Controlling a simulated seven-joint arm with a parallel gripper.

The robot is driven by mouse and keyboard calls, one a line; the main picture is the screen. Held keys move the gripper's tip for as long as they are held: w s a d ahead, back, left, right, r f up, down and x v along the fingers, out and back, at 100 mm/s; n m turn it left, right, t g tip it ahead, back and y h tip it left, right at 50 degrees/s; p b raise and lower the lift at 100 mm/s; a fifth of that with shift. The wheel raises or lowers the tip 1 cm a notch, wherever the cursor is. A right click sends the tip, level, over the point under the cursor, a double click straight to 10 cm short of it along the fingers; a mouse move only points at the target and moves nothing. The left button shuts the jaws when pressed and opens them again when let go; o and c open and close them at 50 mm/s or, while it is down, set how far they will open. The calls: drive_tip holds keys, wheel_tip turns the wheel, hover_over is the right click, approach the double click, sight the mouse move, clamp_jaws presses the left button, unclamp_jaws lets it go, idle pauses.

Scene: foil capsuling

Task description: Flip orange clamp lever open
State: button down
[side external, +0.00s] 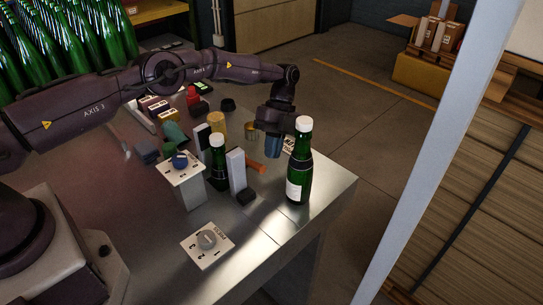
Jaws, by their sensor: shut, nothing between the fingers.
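The orange clamp lever (256,167) is a short bar that slants low over the metal table, to the right of a pale upright plate (236,170). A green bottle with a white cap (218,160) stands between that plate and a dark upright with a pale edge. My gripper (273,153) points down with its blue fingers shut and empty. In the picture it is just above and right of the lever's right end. I cannot tell whether it touches the lever. The joint between lever and clamp is not clear.
A second green bottle with a white cap (300,165) stands close to the right of my gripper. A blue-knobbed box (183,182) and a grey dial plate (207,244) are at the front left. The table's right front is clear.

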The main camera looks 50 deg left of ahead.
wheel_tip(320, 180, up, 9)
drive_tip(key=w, duration=0.1)
drive_tip(key=shift+w+a+r, duration=0.2)
drive_tip(key=shift+a, duration=0.15)
idle(0.3)
